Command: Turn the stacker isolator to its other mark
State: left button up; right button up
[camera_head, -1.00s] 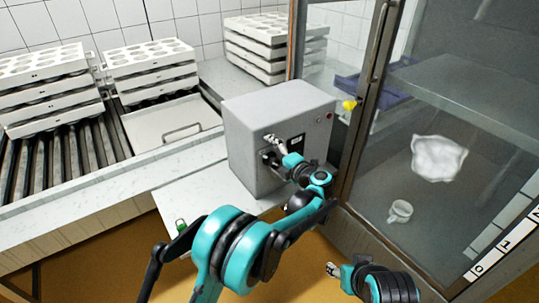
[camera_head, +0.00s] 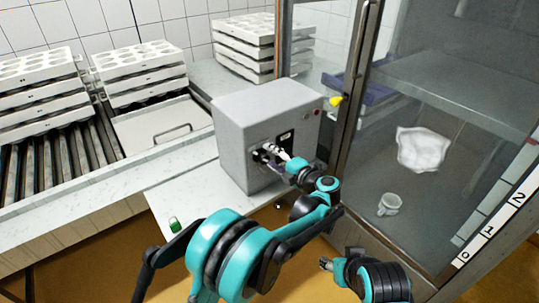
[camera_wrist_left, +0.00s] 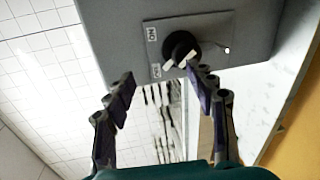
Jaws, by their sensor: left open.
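The stacker isolator is a black rotary knob (camera_wrist_left: 181,45) with white marks, on a plate (camera_wrist_left: 213,32) on the grey box's face. Two small labels sit left of it in the left wrist view: an upper one (camera_wrist_left: 151,33) and a lower one (camera_wrist_left: 156,71). A white tip on the knob lies near the lower label. In the head view the knob is small and partly behind my fingers. My left gripper (camera_wrist_left: 160,72) is open and empty, its right fingertip close to the knob's lower edge; contact cannot be told. My right gripper (camera_head: 326,264) is low, away from the box; its jaws are too small to judge.
The grey box (camera_head: 240,140) stands on a pale counter (camera_head: 190,200). A glass door frame (camera_head: 350,110) rises close to the right.

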pick_arm(q)
jog(key=s+d, duration=0.1)
jog(key=s, duration=0.1)
jog(key=shift+s+d+f, duration=0.1)
jog(key=shift+s+d, duration=0.25)
jog(key=shift+d, duration=0.05)
dwell(0.5)
jog(key=s+a+r+m+t+h, duration=0.1)
jog(key=a+r+m+t+h, duration=0.3)
jog(key=r+m, duration=0.5)
jog(key=s+a+r+m+t+h, duration=0.1)
jog(key=r+m+t+h, duration=0.35)
jog(key=r, duration=0.85)
jog(key=s+a+f+m+g, duration=0.4)
jog(key=s+f, duration=0.4)
jog(key=s, duration=0.2)
jog(key=s+a+f+m+g, duration=0.4)
jog(key=s+a+f, duration=0.3)
jog(key=s+f, duration=0.2)
jog(key=s+a+f+m+g, duration=0.5)
jog(key=s+f, duration=0.3)
jog(key=s, duration=0.3)
jog(key=shift+s+a+f+g+h, duration=0.3)
jog(key=shift+a+f+g+h, duration=0.1)
jog(key=shift+a+g, duration=0.25)
